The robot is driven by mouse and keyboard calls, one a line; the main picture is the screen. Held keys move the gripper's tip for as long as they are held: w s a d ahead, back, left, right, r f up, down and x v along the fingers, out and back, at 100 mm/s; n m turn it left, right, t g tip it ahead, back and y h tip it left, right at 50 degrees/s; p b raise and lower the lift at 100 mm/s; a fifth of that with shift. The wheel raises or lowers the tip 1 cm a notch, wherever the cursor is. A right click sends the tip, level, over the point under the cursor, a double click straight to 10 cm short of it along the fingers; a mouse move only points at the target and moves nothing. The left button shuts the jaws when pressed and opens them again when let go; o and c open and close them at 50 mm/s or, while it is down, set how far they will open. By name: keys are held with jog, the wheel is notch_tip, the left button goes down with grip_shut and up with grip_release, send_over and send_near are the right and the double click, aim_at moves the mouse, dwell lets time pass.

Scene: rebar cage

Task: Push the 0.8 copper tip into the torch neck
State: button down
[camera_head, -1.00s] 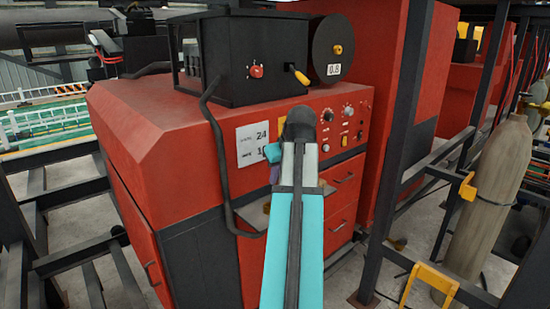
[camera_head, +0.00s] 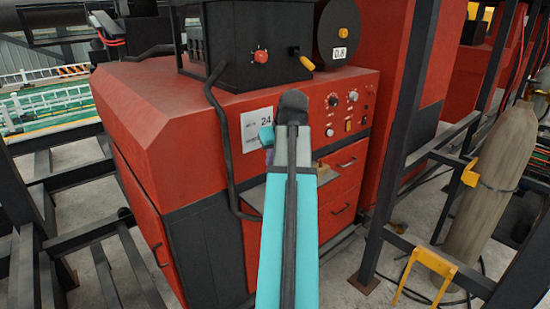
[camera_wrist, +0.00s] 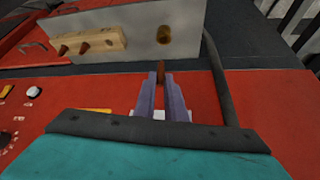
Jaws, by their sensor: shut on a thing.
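My gripper (camera_wrist: 160,77) shows in the wrist view with its two purple fingers close together. It is shut on a small copper tip (camera_wrist: 161,65), which sticks out beyond the fingertips. Ahead of it is a grey shelf plate (camera_wrist: 122,22). A brass-coloured round opening (camera_wrist: 164,34) on the plate looks like the torch neck; the copper tip is apart from it. A wooden block (camera_wrist: 105,42) with several copper tips lies to its left. In the head view my arm hides most of the gripper and the shelf (camera_head: 252,195). Tip sizes cannot be read.
The red welding machine (camera_head: 180,110) carries a black wire feeder (camera_head: 235,45) with a reel marked 0.8. A black cable (camera_wrist: 216,75) hangs right of the gripper in the wrist view. A dark steel post (camera_head: 400,130) and a gas cylinder (camera_head: 485,180) stand to the right.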

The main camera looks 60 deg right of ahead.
jog(key=shift+f+b, duration=1.2)
jog(key=shift+f, duration=1.6)
jog(key=shift+f, duration=1.6)
dwell(1.3)
jog(key=c, duration=1.7)
grip_release()
jog(key=shift+c, duration=0.2)
jog(key=shift+r+b, duration=0.15)
jog(key=shift+b, duration=0.15)
jog(key=b+v, duration=0.4)
jog(key=v, duration=0.9)
jog(key=shift+a+r, duration=0.15)
jog(key=shift+r, duration=0.05)
